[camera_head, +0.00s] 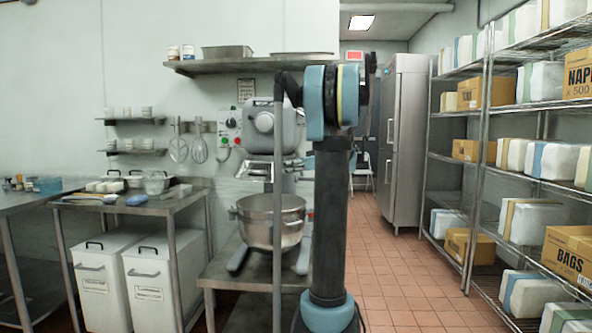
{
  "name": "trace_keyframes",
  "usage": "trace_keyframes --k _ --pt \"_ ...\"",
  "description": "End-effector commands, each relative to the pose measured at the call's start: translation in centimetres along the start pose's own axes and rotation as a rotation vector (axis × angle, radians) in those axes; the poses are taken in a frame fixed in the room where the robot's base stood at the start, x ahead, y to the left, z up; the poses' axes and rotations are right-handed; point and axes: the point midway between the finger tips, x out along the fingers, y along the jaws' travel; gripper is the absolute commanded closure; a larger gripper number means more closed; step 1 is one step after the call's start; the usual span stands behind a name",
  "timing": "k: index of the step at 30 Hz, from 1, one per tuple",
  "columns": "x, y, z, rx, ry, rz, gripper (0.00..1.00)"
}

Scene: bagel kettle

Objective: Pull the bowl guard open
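A stand mixer with a grey head (262,122) stands on a low metal table left of centre. Its steel mixing bowl (258,222) sits below the head. A pale, framed piece (254,169) between the head and the bowl appears to be the bowl guard, but it is small and partly covered. I cannot tell whether it is open or shut. My arm, with blue joints and a dark link, rises in front of the mixer's right side and hides part of it. I cannot make out my gripper in this view.
A thin dark upright crosses in front of the bowl. Left of the mixer are a steel table (188,190) and white bins (98,278). A wall shelf (225,66) hangs above. Wire racks with boxes line the right. The tiled floor (400,270) between is clear.

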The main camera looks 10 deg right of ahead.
Motion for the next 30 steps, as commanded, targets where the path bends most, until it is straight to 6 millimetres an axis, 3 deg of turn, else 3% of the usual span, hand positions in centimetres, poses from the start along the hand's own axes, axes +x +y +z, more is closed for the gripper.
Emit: trace_keyframes --k 6,12,30 --pt "3.1 -0.1 0.0 0.0 0.0 -0.002 1.0" --pt "4.4 -0.1 0.0 0.001 0.0 -0.001 1.0" --pt "4.2 0.2 0.1 0.007 0.0 0.027 1.0"
